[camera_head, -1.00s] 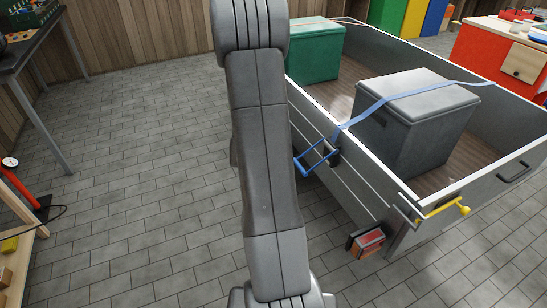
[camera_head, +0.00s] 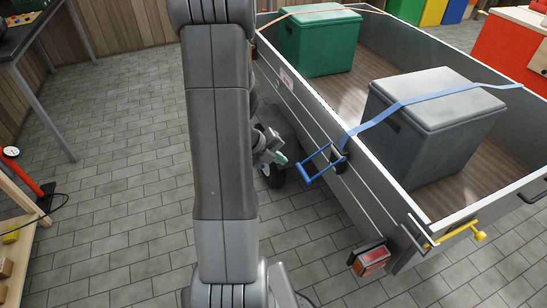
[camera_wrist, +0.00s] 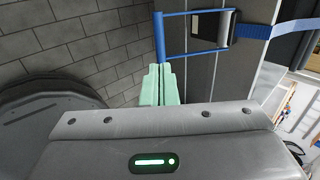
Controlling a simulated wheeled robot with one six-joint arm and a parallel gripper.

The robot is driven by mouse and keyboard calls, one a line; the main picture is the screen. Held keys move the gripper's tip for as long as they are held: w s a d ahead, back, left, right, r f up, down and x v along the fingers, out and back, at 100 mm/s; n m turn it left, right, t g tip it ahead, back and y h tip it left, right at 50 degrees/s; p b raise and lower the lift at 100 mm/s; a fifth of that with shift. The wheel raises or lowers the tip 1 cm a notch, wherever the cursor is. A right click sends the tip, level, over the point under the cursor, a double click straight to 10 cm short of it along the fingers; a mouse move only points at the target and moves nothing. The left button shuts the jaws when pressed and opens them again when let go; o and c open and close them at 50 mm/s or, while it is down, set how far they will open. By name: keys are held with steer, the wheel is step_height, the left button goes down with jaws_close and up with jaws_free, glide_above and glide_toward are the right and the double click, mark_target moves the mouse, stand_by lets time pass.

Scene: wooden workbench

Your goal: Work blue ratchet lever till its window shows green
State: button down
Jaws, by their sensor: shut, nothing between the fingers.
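The blue ratchet lever (camera_head: 316,168) sticks out from the outer side wall of the grey trailer, below the blue strap (camera_head: 392,108). In the wrist view the lever (camera_wrist: 160,38) is a blue frame, joined to a dark ratchet body (camera_wrist: 232,27). My gripper (camera_head: 279,159) is just left of the lever's outer end, partly behind my arm. In the wrist view my gripper's pale green fingers (camera_wrist: 157,68) are shut and empty, their tips close to the lever's outer bar; I cannot tell whether they touch. No window colour is readable.
The trailer (camera_head: 350,195) holds a grey box (camera_head: 440,130) and a green box (camera_head: 322,42). A trailer wheel (camera_head: 271,176) stands below my gripper. A red tail light (camera_head: 372,260) and yellow handle (camera_head: 460,229) are at the near corner. Paved floor (camera_head: 120,190) is open on the left.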

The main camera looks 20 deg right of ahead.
mark_target(302, 172)
steer(key=b+x, duration=0.2)
steer(key=x, duration=0.8)
steer(key=shift+b, duration=0.35)
steer(key=d+f+h+b, duration=0.4)
steer(key=f+b, duration=0.5)
steer(key=b, duration=0.4)
steer(key=shift+w+d+b, duration=0.25)
steer(key=shift+d+b, duration=0.15)
steer(key=shift+d, duration=0.2)
steer(key=shift+f, duration=0.1)
